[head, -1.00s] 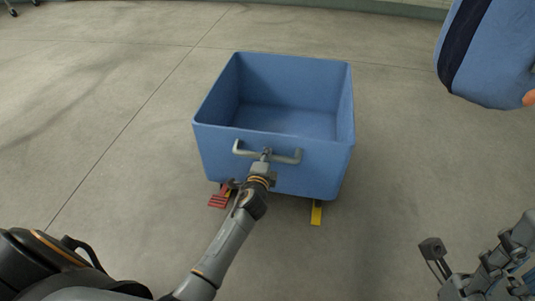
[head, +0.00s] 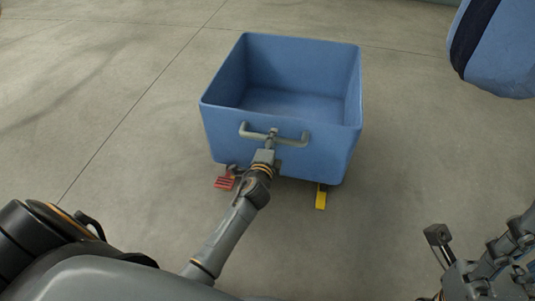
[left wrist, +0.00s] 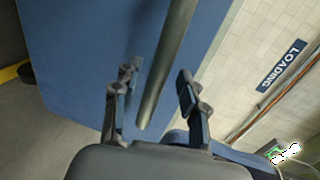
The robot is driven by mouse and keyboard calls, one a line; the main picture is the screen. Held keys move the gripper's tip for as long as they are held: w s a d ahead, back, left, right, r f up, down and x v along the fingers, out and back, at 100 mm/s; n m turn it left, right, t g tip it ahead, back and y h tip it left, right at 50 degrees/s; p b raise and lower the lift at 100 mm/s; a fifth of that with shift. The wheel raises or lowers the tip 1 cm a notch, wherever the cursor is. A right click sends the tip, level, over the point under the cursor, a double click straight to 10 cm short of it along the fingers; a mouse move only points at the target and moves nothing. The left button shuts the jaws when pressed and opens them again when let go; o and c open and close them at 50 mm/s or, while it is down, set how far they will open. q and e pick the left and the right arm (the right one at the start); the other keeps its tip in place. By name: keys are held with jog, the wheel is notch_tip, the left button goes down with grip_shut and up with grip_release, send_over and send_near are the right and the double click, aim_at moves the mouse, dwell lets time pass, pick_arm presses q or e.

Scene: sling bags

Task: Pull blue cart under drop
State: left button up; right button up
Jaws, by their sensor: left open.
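The blue cart (head: 275,148) is an open, empty-looking tub on the floor in the middle of the head view. Its grey bar handle (head: 293,140) is on the side facing me. My left gripper (head: 271,136) is at the middle of this handle. In the left wrist view, the open fingers of my left gripper (left wrist: 157,90) stand apart, with the handle bar (left wrist: 165,70) between them. My right gripper (head: 445,245) is at the lower right, away from the cart, partly cut off by the frame.
A red pedal (head: 225,183) and a yellow pedal (head: 321,198) show under the cart's near side. A blue bag with a dark band (head: 500,60) hangs at the upper right. A wall with a LOADING sign (left wrist: 283,64) shows in the left wrist view. Floor around the cart is clear.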

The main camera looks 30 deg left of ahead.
pick_arm(q)
jog(key=v, duration=0.9)
jog(key=shift+s, duration=0.2)
jog(key=shift+r, duration=0.1)
